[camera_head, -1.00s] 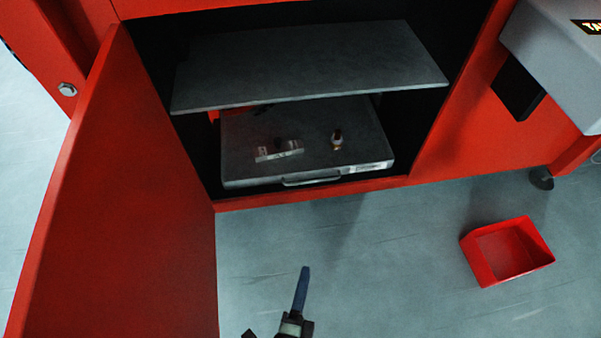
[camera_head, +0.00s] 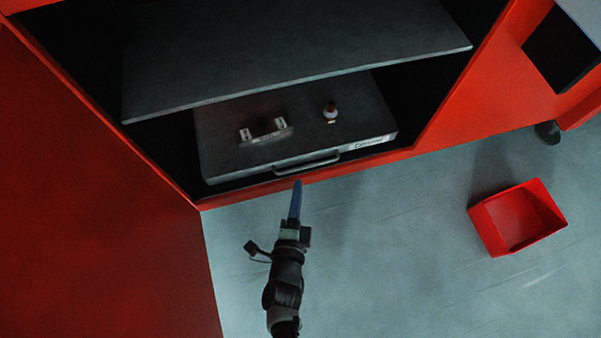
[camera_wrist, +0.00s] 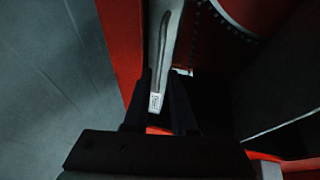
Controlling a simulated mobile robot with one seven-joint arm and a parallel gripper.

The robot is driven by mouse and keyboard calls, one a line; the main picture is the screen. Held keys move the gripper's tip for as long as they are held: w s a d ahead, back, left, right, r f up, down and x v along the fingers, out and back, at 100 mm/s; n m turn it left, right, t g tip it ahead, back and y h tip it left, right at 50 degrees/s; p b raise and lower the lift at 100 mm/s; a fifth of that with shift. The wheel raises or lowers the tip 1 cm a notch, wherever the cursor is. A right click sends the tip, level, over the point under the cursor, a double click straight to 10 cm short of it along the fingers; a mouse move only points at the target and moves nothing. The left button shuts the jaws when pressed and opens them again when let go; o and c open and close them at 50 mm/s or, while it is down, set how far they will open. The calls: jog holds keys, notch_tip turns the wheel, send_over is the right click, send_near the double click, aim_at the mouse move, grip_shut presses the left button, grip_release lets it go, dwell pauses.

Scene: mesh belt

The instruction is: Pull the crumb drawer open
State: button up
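The crumb drawer (camera_head: 225,150) is a flat grey unit low in the red cabinet, under a grey shelf. A bar handle (camera_head: 307,163) runs along its front, with a white label to the handle's right. The drawer looks shut. My gripper (camera_head: 297,185) is just in front of the handle in the head view, seen edge-on and apparently not touching it. In the wrist view my gripper (camera_wrist: 160,76) has its two dark fingers apart with nothing held. The drawer front (camera_wrist: 165,60) and the handle (camera_wrist: 172,42) show beyond the fingertips.
A small metal block (camera_head: 264,131) and a small fitting (camera_head: 330,112) sit on the drawer's top. The grey shelf (camera_head: 290,50) hangs above. The open red door (camera_head: 90,220) stands at left. A red bin (camera_head: 517,217) lies on the floor at right.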

aim_at(300, 178)
jog(key=b+x, duration=0.2)
jog(key=x, duration=0.4)
grip_shut()
dwell(1.3)
